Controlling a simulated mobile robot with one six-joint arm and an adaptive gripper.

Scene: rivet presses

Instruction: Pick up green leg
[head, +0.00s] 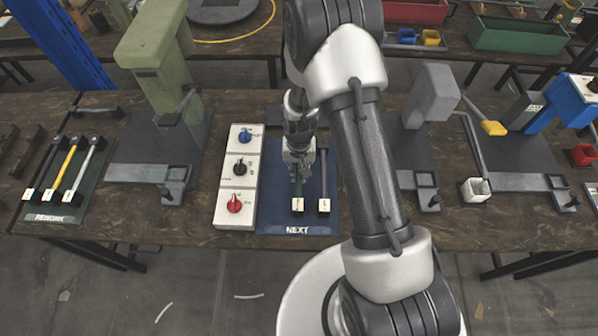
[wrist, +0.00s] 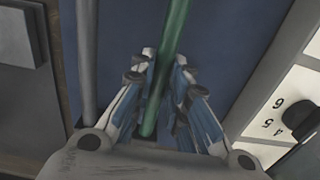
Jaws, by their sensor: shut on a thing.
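The green leg (wrist: 172,40) is a thin green rod lying over the blue NEXT mat (head: 270,215). In the head view its lower end shows as a pale block (head: 298,205) below my gripper (head: 298,168). In the wrist view my gripper (wrist: 165,95) has its two fingers on either side of the green rod, shut on it. The upper part of the leg is hidden by my gripper in the head view. Whether the leg is clear of the mat I cannot tell.
A grey leg (head: 323,185) lies just right of the green one. A control box (head: 236,190) with blue, black and red knobs stands close on the left. A green press (head: 160,80) and a grey press (head: 430,100) flank the mat. The REWORK tray (head: 55,217) holds several legs.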

